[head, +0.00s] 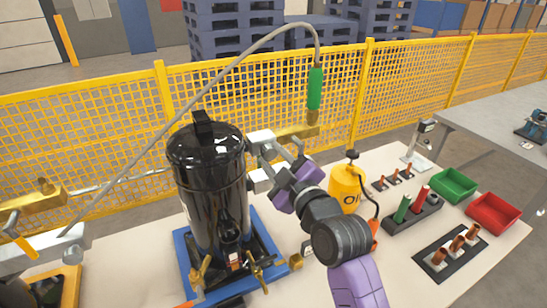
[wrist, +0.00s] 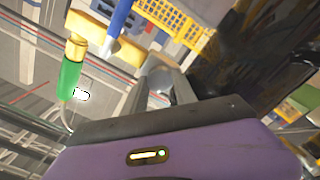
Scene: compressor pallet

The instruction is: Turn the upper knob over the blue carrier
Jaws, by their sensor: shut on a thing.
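The blue carrier (head: 182,257) is a flat frame under a tall black tank (head: 206,190). Pale grey fittings stick out from the tank's right side, an upper one (head: 261,138) and a lower one (head: 260,181). My gripper (head: 268,162) reaches in from the right, with its fingers closed at these fittings. In the wrist view, the grey fingers (wrist: 160,78) come together beside the dark tank (wrist: 222,62). They are shut on a small part by the upper fitting, apparently the upper knob, mostly hidden by the fingers.
A brass bar (head: 294,132) and a green hose connector (head: 315,90) sit just above my gripper, with a grey hose arching over the tank. A yellow cylinder (head: 346,188) stands to the right. Green (head: 455,184) and red (head: 493,213) bins lie farther right.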

